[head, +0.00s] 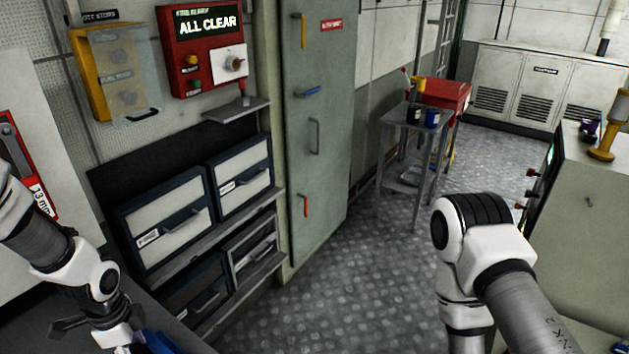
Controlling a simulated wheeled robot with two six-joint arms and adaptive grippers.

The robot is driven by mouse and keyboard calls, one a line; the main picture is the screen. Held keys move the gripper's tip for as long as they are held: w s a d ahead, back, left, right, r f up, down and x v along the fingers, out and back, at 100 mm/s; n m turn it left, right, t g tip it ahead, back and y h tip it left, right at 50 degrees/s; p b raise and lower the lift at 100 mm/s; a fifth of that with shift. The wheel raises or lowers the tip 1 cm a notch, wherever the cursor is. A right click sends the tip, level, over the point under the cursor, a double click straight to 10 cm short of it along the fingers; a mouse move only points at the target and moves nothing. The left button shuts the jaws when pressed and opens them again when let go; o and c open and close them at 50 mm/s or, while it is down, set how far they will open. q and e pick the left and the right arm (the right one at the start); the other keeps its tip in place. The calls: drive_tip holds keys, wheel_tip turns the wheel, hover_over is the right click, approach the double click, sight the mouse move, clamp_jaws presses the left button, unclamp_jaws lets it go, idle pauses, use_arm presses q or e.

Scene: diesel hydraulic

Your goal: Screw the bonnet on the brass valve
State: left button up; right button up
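I cannot make out the brass valve or its bonnet in the head view. My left arm comes in from the left and runs down to the bottom edge, over a dark bench top. Its gripper is not clearly visible; the wrist end is cut off by the bottom edge. A dark, lever-like part (72,326) shows beside that wrist, and I cannot tell what it belongs to. My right arm stands bent at the lower right, and its gripper is out of view below.
Drawers (165,222) line the left wall under a red ALL CLEAR panel (202,50). A tall grey-green locker (318,120) stands beside them. A small table (397,118) and a red box (445,93) stand farther back. A yellow object (607,130) tops the right-hand cabinet (585,205). The middle floor is clear.

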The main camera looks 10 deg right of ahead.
use_arm(q)
drive_tip(key=n, duration=1.5)
drive_tip(key=c, duration=0.9)
drive_tip(key=m, duration=1)
drive_tip(key=shift+m, duration=0.3)
drive_tip(key=o, duration=1.1)
